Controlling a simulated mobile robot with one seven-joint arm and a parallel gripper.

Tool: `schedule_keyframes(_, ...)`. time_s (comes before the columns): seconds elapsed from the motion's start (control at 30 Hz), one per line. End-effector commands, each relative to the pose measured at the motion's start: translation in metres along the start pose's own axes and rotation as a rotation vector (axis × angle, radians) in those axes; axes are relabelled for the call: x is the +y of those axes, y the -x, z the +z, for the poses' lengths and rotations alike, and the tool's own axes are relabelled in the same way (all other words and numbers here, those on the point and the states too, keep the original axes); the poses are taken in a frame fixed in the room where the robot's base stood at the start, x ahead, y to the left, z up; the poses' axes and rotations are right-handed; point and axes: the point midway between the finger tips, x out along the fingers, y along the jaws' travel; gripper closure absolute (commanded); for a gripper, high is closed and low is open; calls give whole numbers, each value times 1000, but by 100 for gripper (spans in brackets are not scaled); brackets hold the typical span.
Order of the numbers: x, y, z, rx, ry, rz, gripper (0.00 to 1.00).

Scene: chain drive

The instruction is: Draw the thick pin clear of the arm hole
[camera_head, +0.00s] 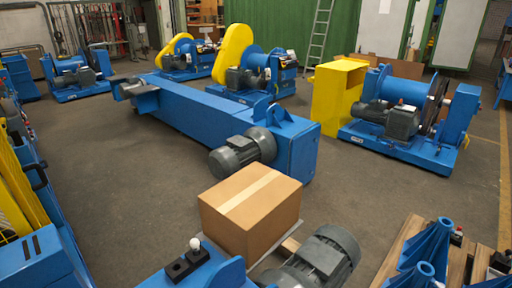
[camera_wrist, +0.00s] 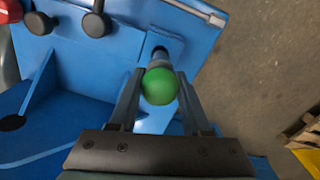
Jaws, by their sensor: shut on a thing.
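In the wrist view, a green ball knob (camera_wrist: 160,86) sits between the two fingers of my gripper (camera_wrist: 159,92). I take it to be the head of the thick pin. My gripper is shut on this pin. A short grey shaft (camera_wrist: 161,57) shows just beyond the ball, over a blue metal part (camera_wrist: 110,65). The hole around the shaft is hidden by the ball, and I cannot tell how deep the shaft sits. My gripper is not seen in the head view.
Two black knobs (camera_wrist: 97,24) stand on the blue part, and a metal rod (camera_wrist: 200,12) runs along its edge. In the head view, a cardboard box (camera_head: 250,213) stands near a grey motor (camera_head: 322,262). Open floor (camera_head: 130,170) lies beyond.

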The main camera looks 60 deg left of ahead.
Motion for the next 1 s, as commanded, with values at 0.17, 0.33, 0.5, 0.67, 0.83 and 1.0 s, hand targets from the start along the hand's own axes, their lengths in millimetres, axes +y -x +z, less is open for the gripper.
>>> schedule_keyframes(0.17, 1, 12, 0, 0, 0, 1, 100)
schedule_keyframes(0.33, 1, 21, 0, 0, 0, 1, 100)
schedule_keyframes(0.5, 1, 29, 0, 0, 0, 1, 100)
schedule_keyframes(0.67, 1, 37, 0, 0, 0, 1, 100)
schedule_keyframes(0.83, 1, 45, 0, 0, 0, 1, 100)
schedule_keyframes(1.0, 1, 53, 0, 0, 0, 1, 100)
